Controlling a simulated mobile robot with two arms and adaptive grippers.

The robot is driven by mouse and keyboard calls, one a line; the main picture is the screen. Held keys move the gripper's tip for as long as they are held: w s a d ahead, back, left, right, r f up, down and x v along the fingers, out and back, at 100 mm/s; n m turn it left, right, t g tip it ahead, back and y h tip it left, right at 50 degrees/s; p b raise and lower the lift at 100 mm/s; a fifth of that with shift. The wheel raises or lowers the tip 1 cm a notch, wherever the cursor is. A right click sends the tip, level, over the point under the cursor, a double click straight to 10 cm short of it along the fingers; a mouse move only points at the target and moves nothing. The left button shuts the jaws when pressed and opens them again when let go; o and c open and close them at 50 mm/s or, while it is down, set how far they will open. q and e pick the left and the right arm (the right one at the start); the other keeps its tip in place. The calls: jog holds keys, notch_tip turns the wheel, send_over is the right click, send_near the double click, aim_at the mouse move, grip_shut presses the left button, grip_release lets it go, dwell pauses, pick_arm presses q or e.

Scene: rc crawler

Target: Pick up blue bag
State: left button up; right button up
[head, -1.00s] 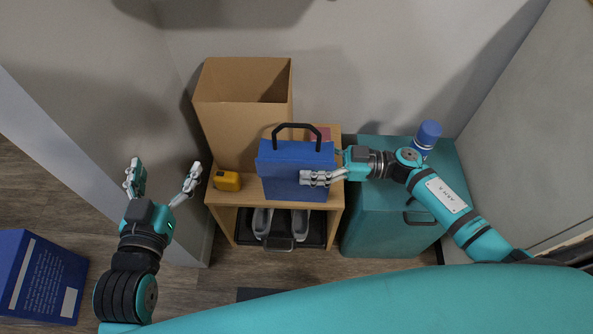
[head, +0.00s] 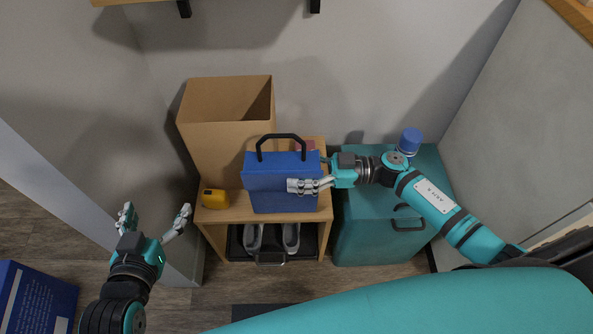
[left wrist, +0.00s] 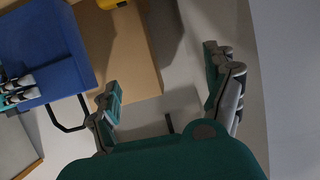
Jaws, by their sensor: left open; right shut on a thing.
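The blue bag (head: 280,180), box-shaped with a black handle on top, is upright at the wooden shelf unit. My right gripper (head: 312,185) is shut on its right side, with the fingers across its front face. I cannot tell whether the bag's bottom touches the shelf. In the left wrist view the bag (left wrist: 45,50) shows at the upper left with its handle and the right gripper's fingers. My left gripper (head: 154,218) is open and empty, to the left of the shelf and apart from the bag; its fingers also show in the left wrist view (left wrist: 170,95).
An open cardboard box (head: 222,140) stands behind the bag, and a yellow object (head: 215,199) sits on the shelf (head: 228,214). Grey shoes (head: 291,237) are below. A teal cabinet (head: 372,240) with a blue-capped bottle (head: 410,141) stands right. A blue box (head: 40,298) is at lower left.

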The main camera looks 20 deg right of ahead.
jog(key=shift+s+d+r+p, duration=0.15)
jog(key=shift+r+p, duration=0.4)
jog(key=shift+r, duration=0.6)
pick_arm(q)
jog(key=s+a+f+g+y+p, duration=0.1)
jog(key=s+a+f+g, duration=0.1)
jog(key=s+g, duration=0.3)
jog(key=s+a+f+g+y+p, duration=0.1)
jog(key=s+a+f+g+p, duration=0.1)
jog(key=s, duration=0.7)
jog(key=shift+s+a+f+n+g+y+p, duration=0.25)
jog(key=shift+a+f+g, duration=0.35)
jog(key=shift+f+g, duration=0.95)
pick_arm(e)
jog(key=s+d, duration=0.3)
jog(key=s, duration=0.4)
jog(key=s+d+r, duration=0.1)
jog(key=s+d, duration=0.2)
jog(key=s, duration=0.4)
jog(key=shift+s, duration=0.15)
pick_arm(q)
jog(key=shift+f, duration=0.2)
